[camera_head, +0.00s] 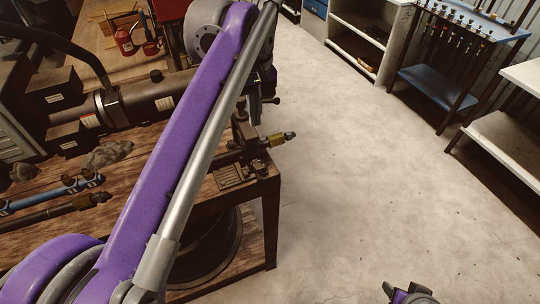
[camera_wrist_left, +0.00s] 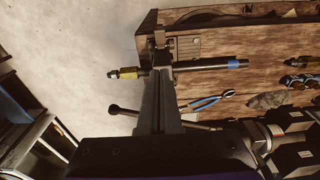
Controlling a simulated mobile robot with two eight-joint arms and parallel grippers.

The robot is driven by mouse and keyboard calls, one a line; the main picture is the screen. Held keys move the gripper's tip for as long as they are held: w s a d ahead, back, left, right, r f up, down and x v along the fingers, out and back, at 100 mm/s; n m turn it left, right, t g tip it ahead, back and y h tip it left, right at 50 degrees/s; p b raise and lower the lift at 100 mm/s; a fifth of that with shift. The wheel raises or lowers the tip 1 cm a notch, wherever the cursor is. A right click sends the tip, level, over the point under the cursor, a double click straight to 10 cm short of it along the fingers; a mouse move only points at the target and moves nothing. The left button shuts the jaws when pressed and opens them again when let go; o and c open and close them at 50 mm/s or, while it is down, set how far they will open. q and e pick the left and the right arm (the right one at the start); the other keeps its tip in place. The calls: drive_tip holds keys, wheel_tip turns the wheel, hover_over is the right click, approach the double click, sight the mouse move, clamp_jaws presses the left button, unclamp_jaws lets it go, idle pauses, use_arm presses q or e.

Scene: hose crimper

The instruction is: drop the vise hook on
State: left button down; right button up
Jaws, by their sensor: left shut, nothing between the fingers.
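The vise (camera_head: 241,133) stands at the right front corner of the wooden bench, partly hidden by my purple left arm. A hose with a yellow fitting (camera_head: 276,140) lies across it and sticks out past the bench edge. The left wrist view shows the dark hose with a blue band (camera_wrist_left: 235,63), its yellow fitting (camera_wrist_left: 128,73) and a metal bracket of the vise (camera_wrist_left: 161,40). I cannot tell which part is the hook. My left gripper (camera_head: 256,108) is shut and empty, close above the vise; its fingers (camera_wrist_left: 157,78) point toward the hose. My right gripper (camera_head: 410,293) shows only partly at the bottom edge.
A vise handle with a round end (camera_wrist_left: 113,109) sticks out beside my left gripper. Blue-handled pliers (camera_wrist_left: 207,103) and a rag (camera_wrist_left: 268,99) lie on the bench. A black cylindrical machine (camera_head: 145,100) stands behind. The floor to the right is clear.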

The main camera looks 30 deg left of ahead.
use_arm(q)
drive_tip(key=shift+s+a+r, duration=0.1)
drive_tip(key=shift+a, duration=0.1)
hover_over(258, 166)
drive_tip(key=w+a, duration=0.1)
wheel_tip(258, 166, down, 11)
drive_tip(key=shift+a+r+b, duration=0.1)
drive_tip(key=shift+r+b, duration=0.1)
drive_tip(key=shift+b, duration=0.15)
drive_tip(key=shift+s+d+f, duration=0.2)
drive_tip(key=shift+d+f, duration=0.05)
drive_tip(key=shift+f, duration=0.25)
drive_tip(key=shift+s+d+f, duration=0.15)
drive_tip(key=shift+d+f, duration=0.05)
drive_tip(key=shift+f, duration=0.25)
drive_tip(key=shift+s+d+f, duration=0.2)
drive_tip(key=shift+f, duration=0.3)
